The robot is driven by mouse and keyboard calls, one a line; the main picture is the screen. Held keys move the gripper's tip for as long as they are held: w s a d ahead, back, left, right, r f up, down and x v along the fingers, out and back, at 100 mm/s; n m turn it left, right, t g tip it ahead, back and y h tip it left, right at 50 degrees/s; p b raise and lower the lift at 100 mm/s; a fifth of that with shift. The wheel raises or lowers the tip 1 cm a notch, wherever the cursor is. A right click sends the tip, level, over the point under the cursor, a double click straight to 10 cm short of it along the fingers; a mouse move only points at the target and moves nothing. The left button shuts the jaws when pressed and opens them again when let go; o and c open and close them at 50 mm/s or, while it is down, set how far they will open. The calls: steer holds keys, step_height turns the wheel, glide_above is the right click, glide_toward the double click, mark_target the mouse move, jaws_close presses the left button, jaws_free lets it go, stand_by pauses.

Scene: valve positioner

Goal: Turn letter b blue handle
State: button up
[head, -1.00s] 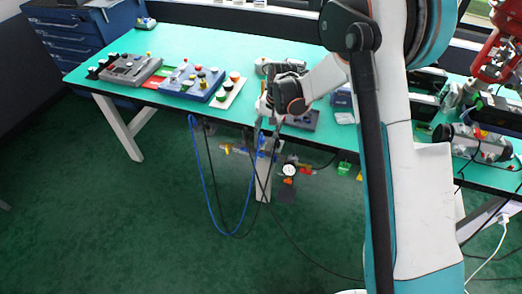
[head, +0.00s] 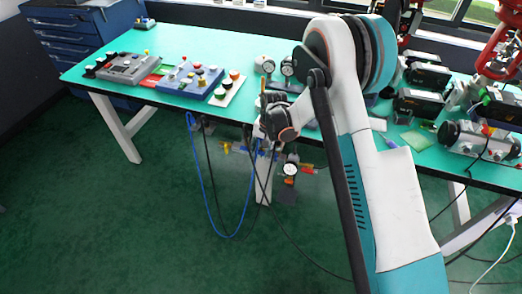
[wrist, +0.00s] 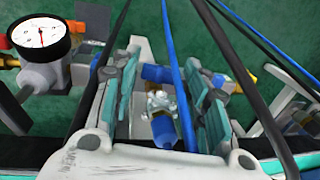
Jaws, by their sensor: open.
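In the wrist view a blue handle (wrist: 163,131) on a small silver valve body (wrist: 158,101) shows between the fingers of my gripper (wrist: 157,78). Another blue part (wrist: 156,74) sits just beyond it. I cannot read any letter b. My gripper is open, with one finger on each side of the valve, and I see no clear contact with the handle. In the head view my gripper (head: 264,134) points down at the table's front edge, above the valve assembly, and partly hides its blue parts.
A blue hose (wrist: 174,60) and dark cables cross the gripper's view. A pressure gauge (wrist: 40,36) is at the left, also visible in the head view (head: 290,169). Control boxes (head: 189,78) and other devices stand on the green table (head: 250,45). The floor in front is mostly clear.

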mark_target(259, 152)
steer(key=shift+c, duration=0.3)
steer(key=c, duration=0.7)
steer(key=shift+w+a+h, duration=0.1)
steer(key=shift+a+h, duration=0.15)
steer(key=shift+h, duration=0.35)
steer(key=shift+g+h, duration=0.3)
steer(key=shift+h, duration=0.1)
steer(key=o, duration=0.8)
steer(key=shift+c, duration=0.2)
steer(key=shift+r, duration=0.2)
step_height(259, 152, up, 12)
steer(key=shift+f, duration=0.15)
